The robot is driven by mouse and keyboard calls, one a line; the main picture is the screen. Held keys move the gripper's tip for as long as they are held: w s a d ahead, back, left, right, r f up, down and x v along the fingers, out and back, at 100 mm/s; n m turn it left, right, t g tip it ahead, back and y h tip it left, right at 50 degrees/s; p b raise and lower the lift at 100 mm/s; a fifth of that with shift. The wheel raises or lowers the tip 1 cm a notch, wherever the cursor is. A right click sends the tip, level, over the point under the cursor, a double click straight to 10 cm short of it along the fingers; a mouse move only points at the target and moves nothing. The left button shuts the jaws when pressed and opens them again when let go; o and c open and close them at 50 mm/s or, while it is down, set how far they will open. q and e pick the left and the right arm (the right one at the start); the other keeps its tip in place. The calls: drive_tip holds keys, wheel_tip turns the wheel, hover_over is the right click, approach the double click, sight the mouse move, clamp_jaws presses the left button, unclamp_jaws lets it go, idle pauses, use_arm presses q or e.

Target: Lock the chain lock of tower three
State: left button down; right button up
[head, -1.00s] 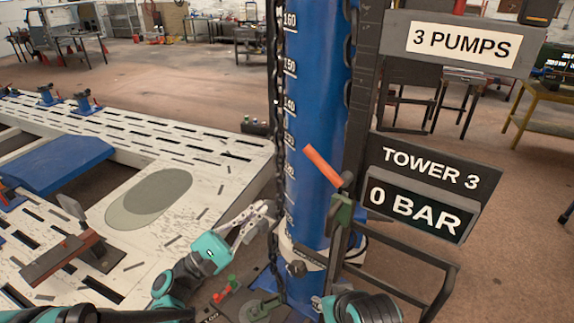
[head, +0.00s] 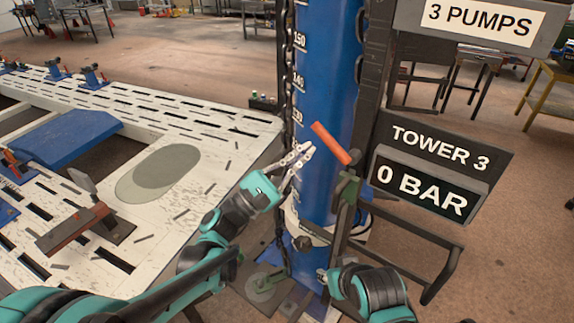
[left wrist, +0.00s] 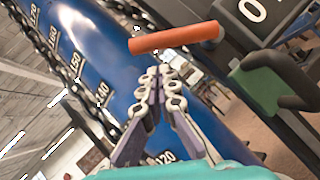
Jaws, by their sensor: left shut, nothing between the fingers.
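The blue tower column (head: 325,75) carries a height scale. A dark chain (head: 287,75) hangs along its left side, and the chain also shows in the left wrist view (left wrist: 88,85). An orange handle bar (head: 330,143) slants across the column's front; it also shows in the left wrist view (left wrist: 177,39). My left gripper (head: 304,153) is shut and empty, in front of the column, just left of the handle. In the left wrist view its fingertips (left wrist: 160,72) appear just below the handle, apparently apart from it. My right gripper (head: 323,277) shows only partly, low by the column's base.
The tower 3 sign and 0 BAR display (head: 428,188) stand to the right, above a dark metal frame (head: 440,265). A green bracket (head: 348,190) sits below the handle. The white slotted bench (head: 160,220) lies to the left.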

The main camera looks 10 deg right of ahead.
use_arm(q)
drive_tip(key=shift+s+d+r, duration=0.3)
drive_tip(key=shift+d+r, duration=0.2)
drive_tip(key=shift+r, duration=0.35)
drive_tip(key=shift+r, duration=0.1)
drive_tip(key=shift+s+r+m+g+p, duration=0.1)
drive_tip(key=shift+r+m+g+p, duration=0.1)
drive_tip(key=shift+m+g+p, duration=0.3)
